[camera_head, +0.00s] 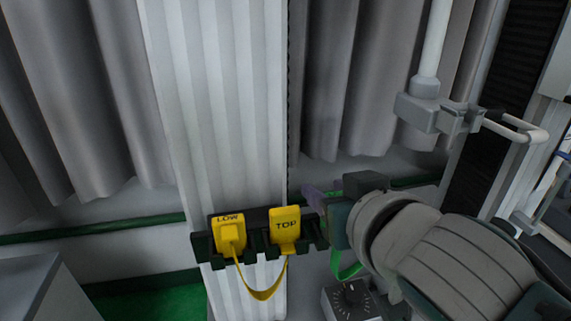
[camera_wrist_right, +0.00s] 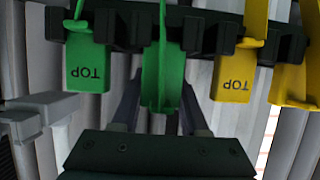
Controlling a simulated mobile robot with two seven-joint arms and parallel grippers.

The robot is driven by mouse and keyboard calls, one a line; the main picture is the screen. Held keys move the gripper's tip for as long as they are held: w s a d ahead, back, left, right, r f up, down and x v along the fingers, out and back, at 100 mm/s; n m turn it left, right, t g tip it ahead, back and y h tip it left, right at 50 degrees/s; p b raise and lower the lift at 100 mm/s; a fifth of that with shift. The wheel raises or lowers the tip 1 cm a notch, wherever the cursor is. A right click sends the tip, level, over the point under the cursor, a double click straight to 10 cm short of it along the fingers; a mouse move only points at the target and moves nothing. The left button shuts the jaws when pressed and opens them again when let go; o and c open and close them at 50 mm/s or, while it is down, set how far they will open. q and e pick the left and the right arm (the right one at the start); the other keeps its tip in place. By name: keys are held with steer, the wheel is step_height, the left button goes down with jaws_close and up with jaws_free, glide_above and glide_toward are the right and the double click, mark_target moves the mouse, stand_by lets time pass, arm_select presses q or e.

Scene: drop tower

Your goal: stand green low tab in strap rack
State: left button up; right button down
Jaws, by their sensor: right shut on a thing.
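The dark green strap rack (camera_head: 203,248) is fixed low on the pale ribbed column and also crosses the top of the right wrist view (camera_wrist_right: 200,30). The green strap (camera_head: 347,268) loops below my right gripper (camera_head: 326,200) in the head view. My left gripper is out of view.
A yellow LOW tab (camera_head: 231,238) and a yellow TOP tab (camera_head: 285,226) sit in the rack, joined by a yellow strap (camera_head: 263,294). A grey dial box (camera_head: 350,298) is below my right wrist. Grey curtains (camera_head: 340,80) hang behind.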

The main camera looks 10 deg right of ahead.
steer(key=shift+f, duration=0.45)
steer(key=shift+c, duration=2.1)
jaws_free()
